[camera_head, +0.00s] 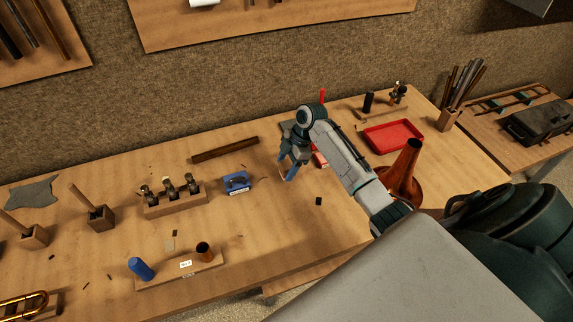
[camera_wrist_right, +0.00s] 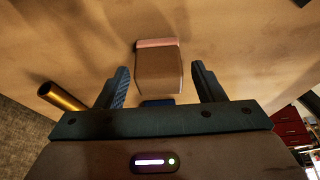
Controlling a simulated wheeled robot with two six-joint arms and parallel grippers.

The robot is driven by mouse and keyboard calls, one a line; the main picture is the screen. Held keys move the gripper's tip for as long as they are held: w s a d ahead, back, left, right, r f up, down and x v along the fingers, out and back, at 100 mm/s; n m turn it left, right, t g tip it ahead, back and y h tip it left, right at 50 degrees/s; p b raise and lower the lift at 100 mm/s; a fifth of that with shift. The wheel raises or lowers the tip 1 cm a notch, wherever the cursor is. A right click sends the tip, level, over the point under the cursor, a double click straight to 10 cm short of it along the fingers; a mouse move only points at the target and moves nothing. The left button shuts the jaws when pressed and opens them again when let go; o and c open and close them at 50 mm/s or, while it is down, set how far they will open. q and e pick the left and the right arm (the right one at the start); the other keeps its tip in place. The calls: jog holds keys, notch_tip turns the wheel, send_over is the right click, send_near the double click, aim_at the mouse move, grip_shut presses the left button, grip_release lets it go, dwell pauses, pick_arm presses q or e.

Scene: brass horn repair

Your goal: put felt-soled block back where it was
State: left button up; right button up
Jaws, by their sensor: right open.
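A brown block with a pale pinkish strip along one end (camera_wrist_right: 158,68), which looks like the felt-soled block, shows in the right wrist view between and beyond my right fingers. A gap shows on each side of it. My right gripper (camera_wrist_right: 160,88) is open. In the head view my right gripper (camera_head: 287,168) hangs over the middle of the bench, pointing down, to the right of a blue item with a white label (camera_head: 237,183). I cannot make out the block clearly in the head view. My left gripper is not in view.
A dark wooden bar (camera_head: 225,149) lies behind the blue item. A wooden rack with several tools (camera_head: 175,203) stands to the left. A red tray (camera_head: 394,136) and a copper-coloured bell (camera_head: 403,175) stand to the right, close to my right arm. The front middle of the bench is mostly clear.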

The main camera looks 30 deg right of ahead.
jog(key=b+v, duration=0.3)
jog(key=v, duration=0.9)
jog(key=shift+r, duration=0.1)
